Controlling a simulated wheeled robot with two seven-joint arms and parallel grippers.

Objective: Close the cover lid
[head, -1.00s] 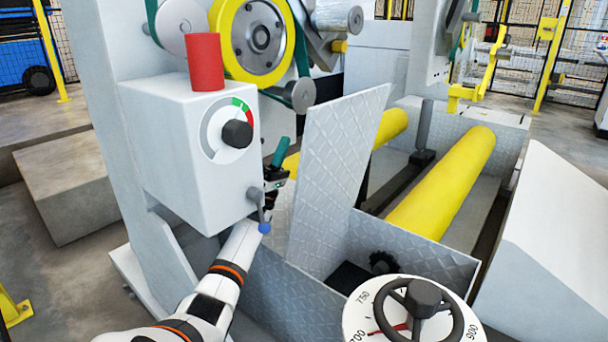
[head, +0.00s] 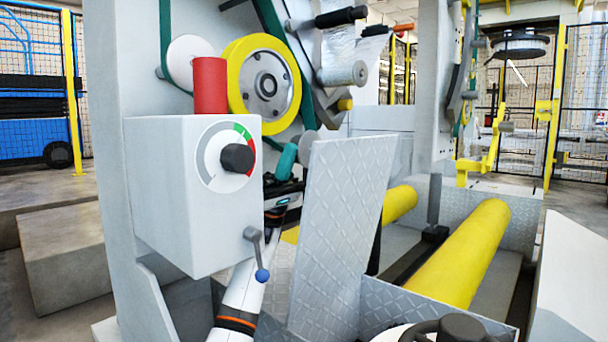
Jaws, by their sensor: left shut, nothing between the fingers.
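The cover lid (head: 345,225) is a grey diamond-plate panel in the middle of the head view. It stands raised and tilted, above the open box with diamond-plate walls (head: 385,305). My left gripper (head: 286,160), with teal fingers, is shut and empty. It is just left of the lid's upper part, beside the grey control box. I see a narrow gap in the picture between it and the lid, but cannot tell the depth. The control box partly hides my left arm. My right gripper is not in view.
The control box (head: 165,200) carries a black knob (head: 237,158), a red cylinder (head: 210,85) and a blue-tipped lever (head: 262,274). A yellow-rimmed wheel (head: 264,86) is above. Yellow rollers (head: 465,250) lie to the right. A dark handwheel (head: 460,328) is at the bottom edge.

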